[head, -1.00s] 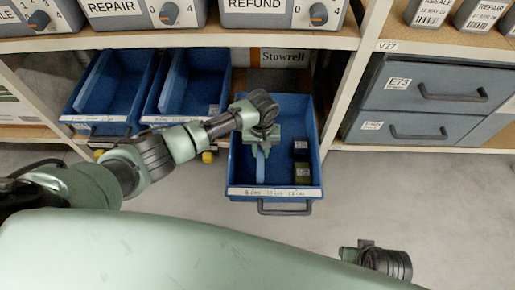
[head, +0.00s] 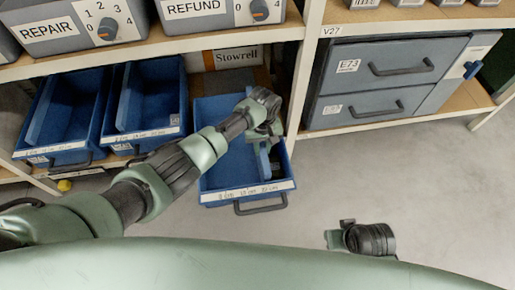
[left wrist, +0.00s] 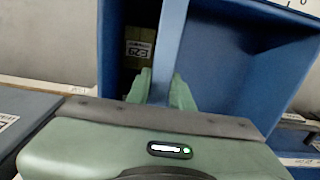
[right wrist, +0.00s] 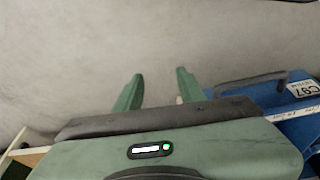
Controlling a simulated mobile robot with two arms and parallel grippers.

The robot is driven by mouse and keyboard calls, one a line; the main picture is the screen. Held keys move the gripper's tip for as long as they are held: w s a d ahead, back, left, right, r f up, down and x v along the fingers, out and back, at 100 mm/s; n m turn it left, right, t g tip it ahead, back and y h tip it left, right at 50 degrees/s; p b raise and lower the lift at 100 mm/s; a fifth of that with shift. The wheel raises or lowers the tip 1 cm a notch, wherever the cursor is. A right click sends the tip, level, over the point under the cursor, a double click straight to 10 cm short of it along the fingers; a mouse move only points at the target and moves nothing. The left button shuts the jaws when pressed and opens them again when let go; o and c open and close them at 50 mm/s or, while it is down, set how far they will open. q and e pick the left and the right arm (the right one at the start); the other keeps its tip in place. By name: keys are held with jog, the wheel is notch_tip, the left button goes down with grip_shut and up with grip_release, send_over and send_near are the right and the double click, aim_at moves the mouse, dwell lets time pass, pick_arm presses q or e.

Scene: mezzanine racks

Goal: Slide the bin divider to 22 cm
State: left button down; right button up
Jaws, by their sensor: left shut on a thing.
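The pulled-out blue bin (head: 212,180) carries a label strip (head: 248,191) with cm marks along its front edge. The blue divider (head: 264,160) stands upright in the right part of the bin, near the rightmost mark; its exact reading is too small to tell. My left gripper (head: 265,138) reaches into the bin and is shut on the divider, which also shows between the fingers in the left wrist view (left wrist: 170,45). My arm hides part of the bin. My right gripper (right wrist: 157,90) is open and empty, over the floor; it shows low in the head view (head: 335,237).
Two more blue bins (head: 60,105) (head: 147,95) sit to the left. Grey drawers (head: 390,75) stand on the right. A shelf with grey boxes is above. The floor in front is clear.

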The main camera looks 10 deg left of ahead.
pick_arm(q)
jog(key=shift+d, duration=0.3)
jog(key=c, duration=1.2)
grip_release()
jog(key=shift+d, duration=0.1)
jog(key=shift+c, duration=0.2)
pick_arm(e)
jog(key=shift+d, duration=0.15)
pick_arm(q)
jog(key=shift+r, duration=0.15)
notch_tip(320, 180, up, 7)
jog(key=p, duration=0.3)
jog(key=shift+f, duration=0.2)
jog(key=shift+r, duration=0.5)
pick_arm(e)
notch_tip(320, 180, down, 11)
jog(key=s, duration=0.2)
jog(key=shift+s+r+g, duration=0.15)
jog(key=shift+g, duration=0.15)
